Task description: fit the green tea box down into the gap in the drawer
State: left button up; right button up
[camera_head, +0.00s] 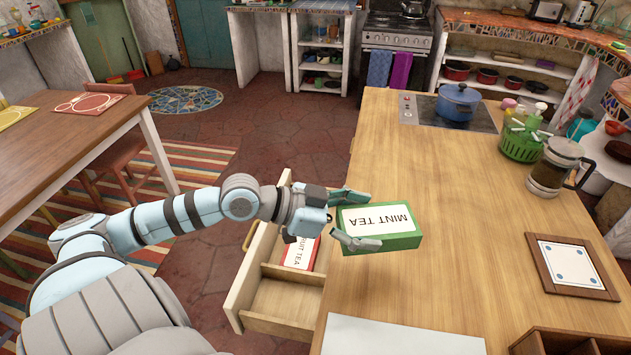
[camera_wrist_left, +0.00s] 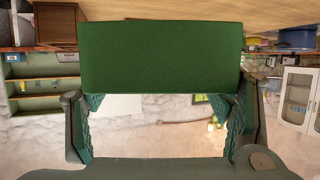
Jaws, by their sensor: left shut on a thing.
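The green tea box (camera_head: 402,240), with a white "MINT TEA" label, is held above the left part of the wooden counter in the head view. My left gripper (camera_head: 352,222) is shut on it. In the left wrist view the box (camera_wrist_left: 160,57) shows as a plain green face between the two fingers (camera_wrist_left: 160,120). The open drawer (camera_head: 240,290) is below and left of the box. It holds a red and white "FRUIT TEA" box (camera_head: 301,254) in one part, and a front compartment (camera_head: 285,298) looks empty. My arm hides part of the drawer. My right gripper is not in view.
The wooden counter (camera_head: 450,180) is mostly clear around the box. Farther off stand a blue pot (camera_head: 457,103) on a hob, a green basket (camera_head: 522,142) and a French press (camera_head: 553,166). A framed tile (camera_head: 572,267) lies at the right.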

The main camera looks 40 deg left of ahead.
pick_arm(q)
jog(key=w+a+f+n+t+y+b, duration=0.1)
jog(key=w+a+f+n+y+b, duration=0.1)
jog(key=w+a+f+n+y, duration=0.45)
jog(key=w+a+f+n+y+b, duration=0.1)
jog(key=w+a+f+n+y, duration=0.25)
jog(key=a, duration=0.65)
jog(key=w+a+f+n+t+y+b, duration=0.1)
jog(key=w+a+f+n+y+b, duration=0.1)
jog(key=w+a+f+n+y, duration=0.45)
jog(key=s+f+b, duration=0.1)
jog(key=b, duration=0.1)
jog(key=s+a+f+m+b, duration=0.1)
jog(key=f+b, duration=0.1)
jog(key=s+f+m+b, duration=0.1)
jog(key=b, duration=0.1)
jog(key=shift+a+f+h, duration=0.15)
jog(key=shift+a+h, duration=0.15)
jog(key=shift+h, duration=0.05)
jog(key=shift+s+p, duration=0.15)
jog(key=shift+p, duration=0.5)
jog(key=shift+f+b, duration=0.95)
jog(key=shift+f, duration=0.25)
jog(key=shift+d+f, duration=0.2)
jog(key=shift+f, duration=0.05)
jog(key=shift+a+f+b, duration=0.15)
jog(key=shift+f+b, duration=0.15)
jog(key=shift+b, duration=0.05)
jog(key=shift+f+b, duration=0.5)
jog(key=shift+f, duration=0.1)
